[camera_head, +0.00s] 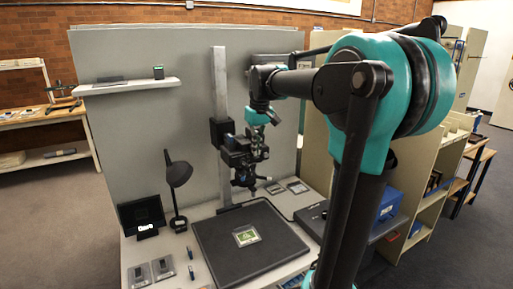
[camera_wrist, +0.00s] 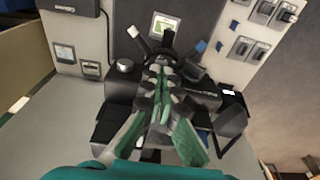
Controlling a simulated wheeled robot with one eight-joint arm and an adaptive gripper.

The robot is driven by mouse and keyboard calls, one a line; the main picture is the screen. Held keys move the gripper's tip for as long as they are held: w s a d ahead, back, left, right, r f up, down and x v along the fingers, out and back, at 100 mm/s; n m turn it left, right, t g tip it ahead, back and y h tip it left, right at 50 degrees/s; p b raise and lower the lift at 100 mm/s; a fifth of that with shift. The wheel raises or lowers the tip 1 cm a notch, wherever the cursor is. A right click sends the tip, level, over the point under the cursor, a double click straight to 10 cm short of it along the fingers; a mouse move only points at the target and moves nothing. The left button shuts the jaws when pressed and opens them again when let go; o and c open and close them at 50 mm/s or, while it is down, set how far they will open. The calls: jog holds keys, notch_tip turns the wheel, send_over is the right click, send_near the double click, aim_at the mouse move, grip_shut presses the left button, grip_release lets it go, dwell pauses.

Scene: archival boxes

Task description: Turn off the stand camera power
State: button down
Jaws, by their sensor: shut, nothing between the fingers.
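The stand camera (camera_head: 236,153) is a dark body on a carriage on the tall grey column, above the black copy board (camera_head: 250,245). It also shows in the wrist view (camera_wrist: 120,88) as a black body with a round silver-topped knob (camera_wrist: 125,65). My gripper (camera_wrist: 165,72) is shut and empty, close over the camera in the wrist view. Whether it touches the camera cannot be told. In the head view my gripper and the camera overlap as one dark mass. No power switch can be made out; my fingers hide part of the camera.
A green-marked card (camera_head: 247,236) lies on the board. A desk lamp (camera_head: 178,175) and small monitor (camera_head: 142,216) stand at left. A grey panel (camera_head: 150,120) with a white shelf (camera_head: 130,86) rises behind. Cream shelving (camera_head: 420,190) stands at right, behind my arm.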

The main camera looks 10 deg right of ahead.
jog(key=shift+s+d+f+t+y, duration=0.1)
jog(key=shift+s+f+t+y, duration=0.2)
jog(key=shift+t, duration=0.5)
jog(key=t, duration=0.1)
jog(key=s+f+t+y, duration=0.1)
jog(key=t, duration=0.2)
jog(key=shift+s+d+f+t+y, duration=0.15)
jog(key=shift+s+d+t+y, duration=0.1)
jog(key=shift+s+t+y, duration=0.05)
jog(key=shift+w, duration=0.15)
jog(key=shift+w+a+r, duration=0.25)
jog(key=shift+w+r, duration=0.1)
jog(key=shift+w, duration=0.25)
